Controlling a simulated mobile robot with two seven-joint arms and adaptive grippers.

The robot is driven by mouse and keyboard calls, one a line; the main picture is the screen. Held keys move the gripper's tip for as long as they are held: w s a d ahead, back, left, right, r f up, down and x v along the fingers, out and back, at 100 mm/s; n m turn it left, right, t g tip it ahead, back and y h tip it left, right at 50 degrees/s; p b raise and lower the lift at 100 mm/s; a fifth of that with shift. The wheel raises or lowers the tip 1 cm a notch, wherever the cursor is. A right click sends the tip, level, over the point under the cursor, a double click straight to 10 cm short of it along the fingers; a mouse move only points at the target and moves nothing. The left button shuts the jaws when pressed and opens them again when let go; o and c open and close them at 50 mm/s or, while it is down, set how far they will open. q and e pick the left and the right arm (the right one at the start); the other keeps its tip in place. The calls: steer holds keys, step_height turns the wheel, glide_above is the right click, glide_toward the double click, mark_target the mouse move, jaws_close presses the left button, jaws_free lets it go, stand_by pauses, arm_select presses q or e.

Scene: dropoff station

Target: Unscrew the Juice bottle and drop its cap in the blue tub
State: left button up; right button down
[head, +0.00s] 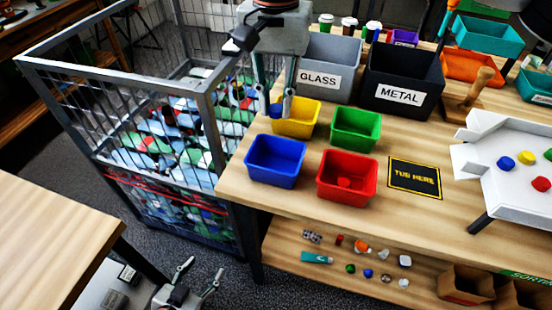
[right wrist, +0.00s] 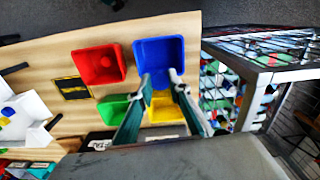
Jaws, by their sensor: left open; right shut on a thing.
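The blue tub (head: 272,178) stands at the table's left front corner and looks empty. It also shows in the right wrist view (right wrist: 158,50). My right gripper (head: 276,110) hangs above the tubs, over the yellow one in the head view, with its fingers pointing down. It is shut on a small blue cap (head: 276,111), held above the tubs; in the right wrist view the cap is hard to tell from the blue tub behind it. My left gripper (head: 199,276) is open and empty, low at the bottom of the head view. I cannot identify the Juice bottle.
Yellow (head: 296,128), green (head: 355,142) and red (head: 346,192) tubs stand by the blue one; a red piece lies in the red tub. Grey GLASS (head: 325,90) and black METAL (head: 402,97) bins stand behind. A wire cage (head: 130,75) of bottles is left of the table.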

mark_target(276, 110)
step_height(276, 110, down, 17)
steer(key=shift+f+b, duration=0.1)
steer(key=shift+b, duration=0.3)
steer(key=c, duration=2.3)
jaws_free()
steer(key=o, duration=0.4)
step_height(276, 110, up, 13)
steer(key=shift+f+p, duration=0.2)
steer(key=shift+p, duration=0.1)
